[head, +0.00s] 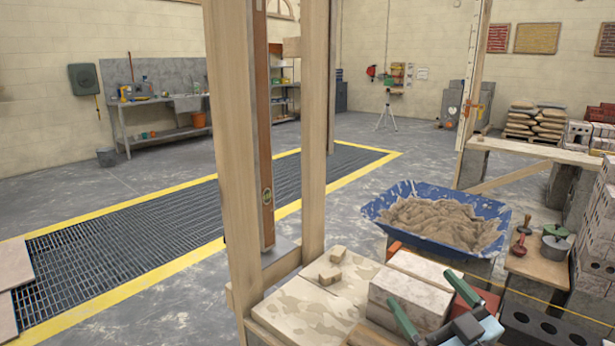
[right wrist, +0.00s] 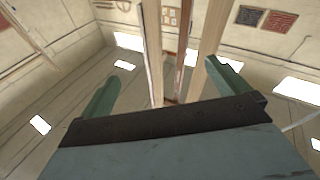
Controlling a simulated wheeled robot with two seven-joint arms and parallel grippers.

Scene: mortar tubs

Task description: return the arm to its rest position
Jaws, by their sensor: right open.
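My right gripper (head: 434,307) is at the bottom right of the head view, in front of the pale blocks on the bench. Its two green fingers are apart with nothing between them. In the right wrist view the same gripper (right wrist: 160,85) shows its fingers spread wide, with wooden posts and the wall far beyond the gap. My left gripper is in neither view.
Wooden posts (head: 232,140) rise in front, left of the gripper. Pale blocks (head: 410,295) and a stained board (head: 305,310) lie close by. A blue mortar tub (head: 375,212) full of sand-coloured mortar stands behind. The floor grating (head: 130,235) at left is clear.

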